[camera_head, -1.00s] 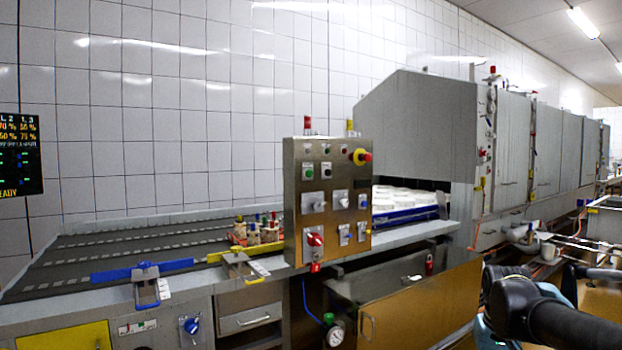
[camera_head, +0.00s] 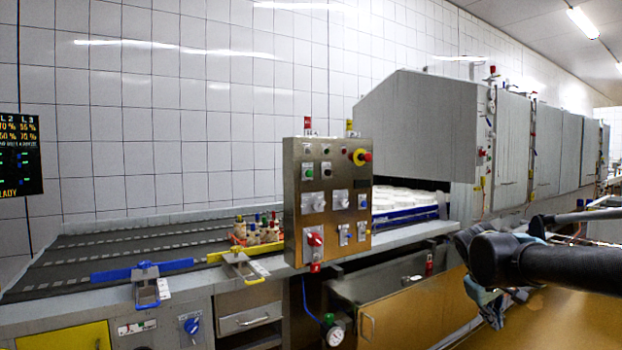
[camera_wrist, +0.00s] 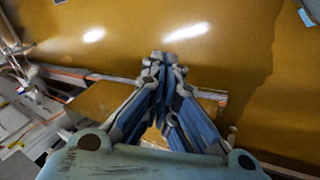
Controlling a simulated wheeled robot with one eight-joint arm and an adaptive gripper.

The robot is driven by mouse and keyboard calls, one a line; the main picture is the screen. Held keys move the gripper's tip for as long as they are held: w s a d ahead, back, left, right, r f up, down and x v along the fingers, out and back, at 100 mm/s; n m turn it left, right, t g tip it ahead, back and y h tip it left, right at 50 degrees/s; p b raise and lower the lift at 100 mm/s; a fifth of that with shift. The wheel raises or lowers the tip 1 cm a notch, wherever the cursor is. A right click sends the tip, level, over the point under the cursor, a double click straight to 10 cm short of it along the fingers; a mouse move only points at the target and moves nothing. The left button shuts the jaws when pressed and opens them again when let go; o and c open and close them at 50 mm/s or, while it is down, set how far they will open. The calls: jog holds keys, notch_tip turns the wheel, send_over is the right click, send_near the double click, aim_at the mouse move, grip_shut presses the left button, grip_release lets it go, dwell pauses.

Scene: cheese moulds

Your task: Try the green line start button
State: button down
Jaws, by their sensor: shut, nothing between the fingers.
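A steel control panel (camera_head: 328,230) stands upright at the front of the conveyor line in the head view. Small buttons sit in its upper left. One looks green (camera_head: 308,173); the labels are too small to read, so I cannot tell which is the line start button. My gripper (camera_head: 497,322) hangs low at the right, well apart from the panel, partly hidden by my arm. In the wrist view my gripper (camera_wrist: 161,56) is shut and empty, with its fingertips together over the ochre floor. The panel is not recognisable in the wrist view.
The conveyor (camera_head: 120,253) runs left, with several stamps (camera_head: 255,231) beside the panel. A pressure gauge (camera_head: 335,335) hangs below. A large grey machine (camera_head: 415,125) stands behind to the right. Ochre floor (camera_head: 570,325) is open at right.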

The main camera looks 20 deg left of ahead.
aim_at(309, 173)
jog(key=w+a+r+n+t+h, duration=0.1)
jog(key=w+a+r+n+t, duration=0.4)
jog(key=w+a+r, duration=0.4)
jog(key=w+a+r+n+t, duration=0.3)
jog(key=w+a+r+n, duration=0.45)
jog(key=w+r, duration=0.4)
jog(key=a+r+n+t+y, duration=0.2)
jog(key=a+r+n, duration=0.1)
jog(key=a, duration=0.7)
jog(key=w+a+r+n+t+y, duration=0.1)
jog(key=a+r+n, duration=0.3)
jog(key=a, duration=0.6)
jog(key=a+r+n+t+y, duration=0.3)
jog(key=a+r+n+t, duration=0.1)
jog(key=a, duration=0.7)
jog(key=shift+w+r, duration=0.35)
jog(key=shift+r, duration=0.5)
jog(key=shift+a, duration=0.15)
jog(key=w+a, duration=0.5)
jog(key=a, duration=0.1)
jog(key=shift+w+a, duration=0.3)
jog(key=shift+w, duration=0.05)
jog(key=shift+w+a, duration=0.1)
jog(key=shift+a, duration=0.05)
jog(key=shift+w+a, duration=0.1)
jog(key=shift+a, duration=0.05)
